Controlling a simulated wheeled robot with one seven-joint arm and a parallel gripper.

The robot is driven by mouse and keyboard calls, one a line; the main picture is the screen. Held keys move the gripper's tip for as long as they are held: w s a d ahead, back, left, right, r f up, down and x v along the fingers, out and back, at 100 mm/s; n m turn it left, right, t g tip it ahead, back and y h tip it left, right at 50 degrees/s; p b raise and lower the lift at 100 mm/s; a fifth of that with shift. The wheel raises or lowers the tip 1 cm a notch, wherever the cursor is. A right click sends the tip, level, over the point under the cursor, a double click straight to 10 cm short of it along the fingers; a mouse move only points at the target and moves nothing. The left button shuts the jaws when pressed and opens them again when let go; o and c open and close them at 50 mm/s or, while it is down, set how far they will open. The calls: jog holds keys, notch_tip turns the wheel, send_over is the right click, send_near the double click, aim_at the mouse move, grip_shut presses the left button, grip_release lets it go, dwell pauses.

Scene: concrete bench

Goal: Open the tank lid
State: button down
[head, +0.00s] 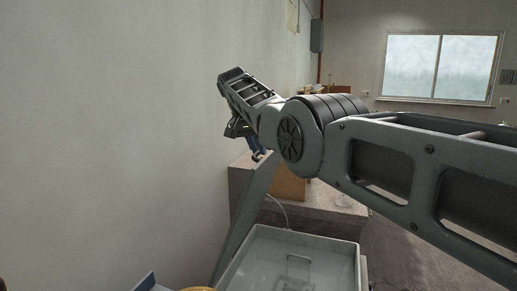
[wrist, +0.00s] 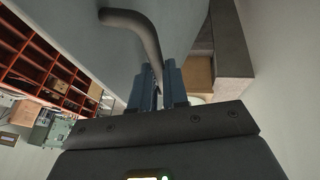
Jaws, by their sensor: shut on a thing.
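The tank lid (head: 243,215) is a flat grey panel, steeply raised at the left side of the open tank (head: 300,239). In the wrist view the lid (wrist: 85,45) fills the upper middle as a blue-grey face. Its handle (wrist: 148,35) is a dark, bent round bar. My gripper (wrist: 158,88) has its blue fingers shut on this handle. In the head view my gripper (head: 258,148) is at the lid's upper end, and my arm partly hides the grip. The tank is a pale rectangular basin with a clear fitting inside.
A plain wall (head: 120,130) stands close on the left. Behind the tank are a concrete bench (head: 325,202) and a brown box (head: 289,188). An orange shelf rack (wrist: 45,65) shows in the wrist view. A yellow item (head: 198,289) is at the bottom edge. Open floor lies right.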

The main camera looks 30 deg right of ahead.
jog(key=shift+a+f, duration=0.45)
jog(key=shift+f, duration=0.25)
jog(key=c, duration=1.4)
grip_release()
jog(key=shift+w, duration=0.1)
jog(key=shift+o, duration=1.4)
jog(key=shift+d+r, duration=0.1)
jog(key=shift+r, duration=0.05)
jog(key=b+v, duration=0.1)
jog(key=v, duration=0.6)
jog(key=shift+r+b, duration=0.3)
jog(key=shift+r, duration=0.15)
